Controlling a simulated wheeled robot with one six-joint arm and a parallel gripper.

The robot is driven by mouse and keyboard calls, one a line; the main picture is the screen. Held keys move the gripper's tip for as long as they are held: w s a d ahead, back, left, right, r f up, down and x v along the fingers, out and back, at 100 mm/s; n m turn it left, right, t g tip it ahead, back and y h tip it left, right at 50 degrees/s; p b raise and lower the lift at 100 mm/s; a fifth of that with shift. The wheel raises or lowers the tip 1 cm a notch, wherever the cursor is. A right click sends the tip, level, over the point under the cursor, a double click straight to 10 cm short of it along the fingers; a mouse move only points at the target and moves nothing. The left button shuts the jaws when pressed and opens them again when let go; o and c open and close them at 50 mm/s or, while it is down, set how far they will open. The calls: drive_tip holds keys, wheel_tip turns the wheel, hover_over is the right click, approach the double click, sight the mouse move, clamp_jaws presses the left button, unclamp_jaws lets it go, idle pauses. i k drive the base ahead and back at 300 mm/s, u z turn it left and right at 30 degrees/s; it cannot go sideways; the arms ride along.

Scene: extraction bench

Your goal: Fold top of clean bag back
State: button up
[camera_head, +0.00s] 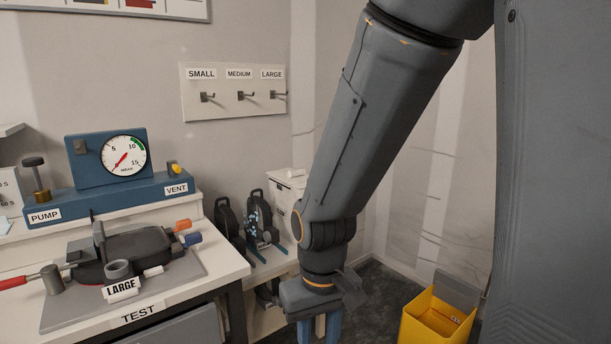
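No bag can be made out in the head view, clean or otherwise. My gripper (319,329) points down at the bottom edge of the picture, right of the bench. Its two blue fingers show a narrow gap with something pale in it, perhaps only background. The fingertips are cut off by the picture edge, so what lies below or between them is hidden.
The TEST bench (225,268) at left holds a dark device (130,252) with a LARGE label and a blue PUMP/VENT unit (110,195) with a gauge. Dark items (258,215) stand beside it. An open yellow bin (432,322) is on the floor at right.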

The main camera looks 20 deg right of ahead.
sight(297, 178)
drive_tip(key=z, duration=0.5)
drive_tip(key=i, duration=0.4)
drive_tip(key=z, duration=0.55)
drive_tip(key=i, duration=1.5)
drive_tip(key=u, duration=0.5)
